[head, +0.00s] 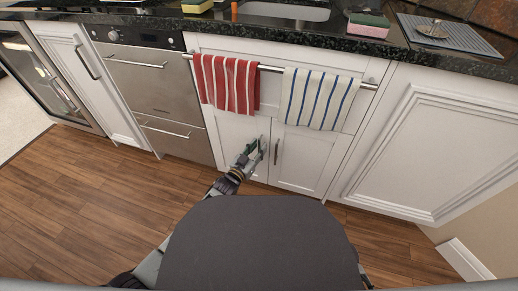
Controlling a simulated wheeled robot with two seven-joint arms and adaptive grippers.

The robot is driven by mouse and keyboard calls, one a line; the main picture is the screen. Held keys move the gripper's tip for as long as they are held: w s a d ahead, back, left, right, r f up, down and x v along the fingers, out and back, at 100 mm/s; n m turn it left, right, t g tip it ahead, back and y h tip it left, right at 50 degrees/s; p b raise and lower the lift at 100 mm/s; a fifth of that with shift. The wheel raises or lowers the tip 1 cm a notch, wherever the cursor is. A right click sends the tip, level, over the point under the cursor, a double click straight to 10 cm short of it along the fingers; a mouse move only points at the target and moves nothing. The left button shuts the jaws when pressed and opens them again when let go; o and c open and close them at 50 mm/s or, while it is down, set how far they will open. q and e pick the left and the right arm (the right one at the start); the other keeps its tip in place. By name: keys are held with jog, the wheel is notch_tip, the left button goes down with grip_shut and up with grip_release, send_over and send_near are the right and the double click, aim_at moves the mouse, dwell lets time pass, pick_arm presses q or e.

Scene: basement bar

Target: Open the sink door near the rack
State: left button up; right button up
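The white sink cabinet has two doors under the sink (285,11). The left door (228,133) and the right door (305,158) both look closed. The right door has a dark vertical handle (277,151) near the middle seam. My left gripper (257,148) is at the inner edge of the left door, where that door's handle is mostly hidden by the fingers. I cannot tell whether the fingers are shut on that handle. A metal towel rack (272,69) runs above the doors. My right gripper is not in view.
A red striped towel (228,84) and a blue striped towel (316,99) hang from the rack. A steel dishwasher (150,85) stands left, a white panel (430,145) right. Sponges and a drying mat (455,35) lie on the dark counter (345,40). The wood floor (110,205) is clear.

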pick_arm(q)
jog(key=shift+w+d, duration=0.35)
jog(key=shift+w, duration=0.2)
grip_shut()
